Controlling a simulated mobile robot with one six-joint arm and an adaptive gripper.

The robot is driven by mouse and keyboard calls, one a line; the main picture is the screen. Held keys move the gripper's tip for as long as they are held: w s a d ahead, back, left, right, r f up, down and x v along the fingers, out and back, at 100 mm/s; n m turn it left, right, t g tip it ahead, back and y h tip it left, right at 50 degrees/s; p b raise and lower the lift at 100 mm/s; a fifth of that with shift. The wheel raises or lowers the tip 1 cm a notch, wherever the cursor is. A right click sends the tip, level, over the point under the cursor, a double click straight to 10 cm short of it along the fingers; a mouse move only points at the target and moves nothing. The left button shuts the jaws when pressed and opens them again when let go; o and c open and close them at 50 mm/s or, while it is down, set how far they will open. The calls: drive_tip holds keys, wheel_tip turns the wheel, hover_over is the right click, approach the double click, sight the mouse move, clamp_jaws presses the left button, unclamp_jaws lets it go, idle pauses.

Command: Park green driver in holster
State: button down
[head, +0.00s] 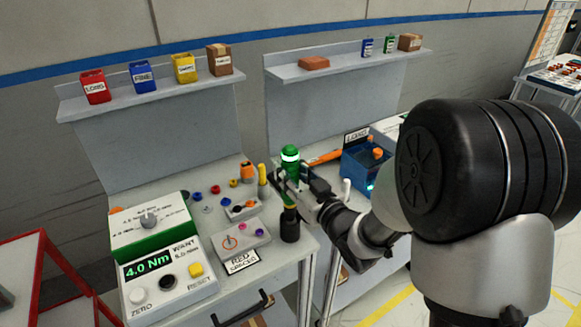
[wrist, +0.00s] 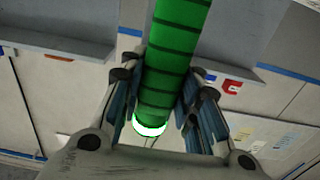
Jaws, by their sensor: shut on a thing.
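The green driver (head: 290,156) stands about upright in the head view, with a bright white ring near its top. My gripper (head: 292,187) is shut on it. The wrist view shows the ribbed green driver (wrist: 172,70) between both finger pads of my gripper (wrist: 165,95), its glowing white ring toward the camera. A black cylindrical cup (head: 290,229), which looks like the holster, stands on the bench's right edge directly below my gripper. A dark stem with a yellow-green band shows between gripper and cup. I cannot tell whether the driver's lower end is inside the cup.
A yellow cylinder (head: 263,180) stands just left of my gripper. A torque tester (head: 165,270) reading 4.0 Nm and a grey button box (head: 240,241) sit on the left bench. A blue bin (head: 362,176) stands to the right. Shelves with boxes (head: 220,60) are behind.

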drive_tip(key=shift+f, duration=0.95)
idle(1.0)
drive_tip(key=c, duration=1.2)
unclamp_jaws()
drive_tip(key=shift+o, duration=0.5)
drive_tip(key=shift+s+f, duration=0.1)
drive_tip(key=shift+f, duration=0.05)
